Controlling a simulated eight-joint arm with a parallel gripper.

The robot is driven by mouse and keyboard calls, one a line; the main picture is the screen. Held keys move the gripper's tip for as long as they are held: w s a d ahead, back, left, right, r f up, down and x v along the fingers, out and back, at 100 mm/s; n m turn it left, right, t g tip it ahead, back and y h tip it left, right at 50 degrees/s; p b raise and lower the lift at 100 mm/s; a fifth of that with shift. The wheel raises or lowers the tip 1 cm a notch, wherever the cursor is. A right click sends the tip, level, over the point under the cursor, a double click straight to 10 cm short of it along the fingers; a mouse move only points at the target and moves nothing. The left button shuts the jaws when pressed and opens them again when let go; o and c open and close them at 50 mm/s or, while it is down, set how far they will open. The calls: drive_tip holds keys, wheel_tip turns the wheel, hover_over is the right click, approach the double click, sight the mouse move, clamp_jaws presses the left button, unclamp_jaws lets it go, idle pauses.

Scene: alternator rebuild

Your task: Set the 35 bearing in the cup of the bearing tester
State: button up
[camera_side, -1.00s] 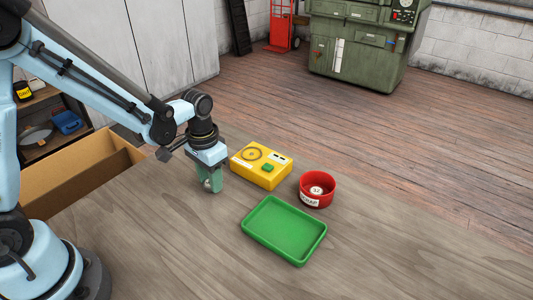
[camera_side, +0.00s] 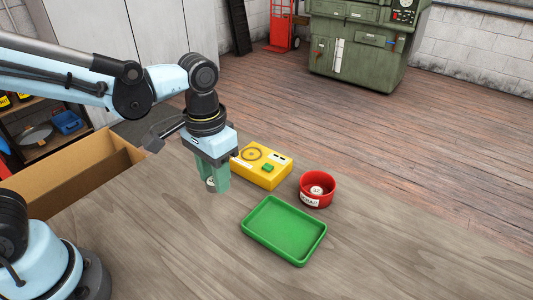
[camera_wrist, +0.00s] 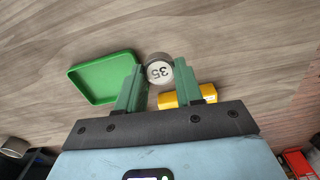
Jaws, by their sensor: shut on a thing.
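My gripper (camera_side: 214,180) is shut on the 35 bearing (camera_wrist: 159,70), a small round part with a white face marked 35. In the side view the bearing (camera_side: 210,181) shows between the green fingers, above the table and left of the yellow bearing tester (camera_side: 262,176). The tester has a dark ring on its top, a green button and a small display. In the wrist view part of the tester (camera_wrist: 170,100) shows behind the right finger, and the fingers hide the rest.
A green tray (camera_side: 249,235) lies empty in front of the tester. A red scrap bowl (camera_side: 318,202) holding a part marked 32 stands to the right. A cardboard box (camera_side: 75,182) is at the left. The front of the table is clear.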

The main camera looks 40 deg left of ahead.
drive_tip(key=shift+s+d+r, duration=0.25)
drive_tip(key=shift+d+r, duration=0.2)
drive_tip(key=shift+d, duration=0.1)
drive_tip(key=w+a+r+n, duration=0.1)
drive_tip(key=w+a+n, duration=0.15)
drive_tip(key=w, duration=0.75)
drive_tip(key=n, duration=0.3)
approach(252, 154)
drive_tip(key=shift+a+f, duration=0.1)
drive_tip(key=shift+f, duration=2.15)
drive_tip(key=shift+f, duration=1.05)
drive_tip(key=o, duration=1.1)
drive_tip(key=shift+o, duration=0.2)
wheel_tip(252, 154, up, 8)
